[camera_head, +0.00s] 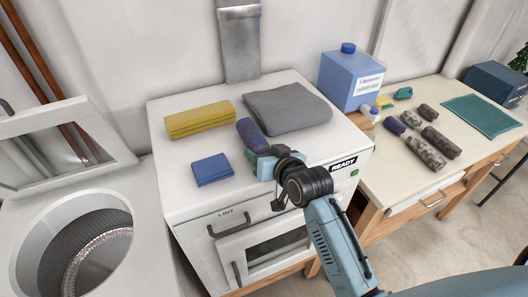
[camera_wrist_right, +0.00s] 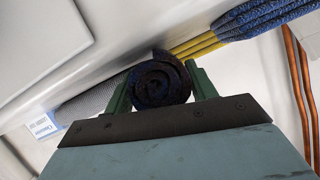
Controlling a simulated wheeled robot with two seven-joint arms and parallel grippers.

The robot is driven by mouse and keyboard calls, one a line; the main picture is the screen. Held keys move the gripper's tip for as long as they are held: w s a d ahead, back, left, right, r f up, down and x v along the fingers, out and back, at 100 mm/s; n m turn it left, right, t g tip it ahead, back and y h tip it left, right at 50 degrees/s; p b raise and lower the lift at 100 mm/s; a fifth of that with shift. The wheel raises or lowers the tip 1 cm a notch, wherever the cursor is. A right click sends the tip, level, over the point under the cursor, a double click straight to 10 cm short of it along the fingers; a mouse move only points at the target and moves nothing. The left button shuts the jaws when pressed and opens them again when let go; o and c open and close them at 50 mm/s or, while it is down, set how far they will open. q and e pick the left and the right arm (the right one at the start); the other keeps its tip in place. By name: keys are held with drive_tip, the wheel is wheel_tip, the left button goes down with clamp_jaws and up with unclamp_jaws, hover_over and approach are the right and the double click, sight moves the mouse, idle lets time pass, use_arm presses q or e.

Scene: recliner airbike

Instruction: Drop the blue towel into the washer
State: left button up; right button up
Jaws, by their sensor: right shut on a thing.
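My right gripper (camera_head: 261,152) is shut on a dark blue, reddish-patterned rolled towel (camera_head: 248,132), over the white dryer top. In the right wrist view the roll's spiral end (camera_wrist_right: 160,83) sits between the green fingers. I cannot tell whether the roll touches the dryer. A plain blue folded towel (camera_head: 212,169) lies on the dryer at the front left, apart from the gripper; it also shows in the right wrist view (camera_wrist_right: 265,17). The washer (camera_head: 28,225) stands at the left with its lid (camera_head: 62,150) raised and its metal drum (camera_head: 92,250) exposed. My left gripper is not in view.
A yellow folded towel (camera_head: 198,119) and a grey folded towel (camera_head: 287,108) lie on the dryer (camera_head: 190,205). A side table (camera_head: 383,160) at the right bears a blue detergent jug (camera_head: 346,80), several rolled towels (camera_head: 424,152) and a teal cloth (camera_head: 482,115).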

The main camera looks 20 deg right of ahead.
drive_tip(key=shift+f, duration=0.1)
drive_tip(key=o, duration=1)
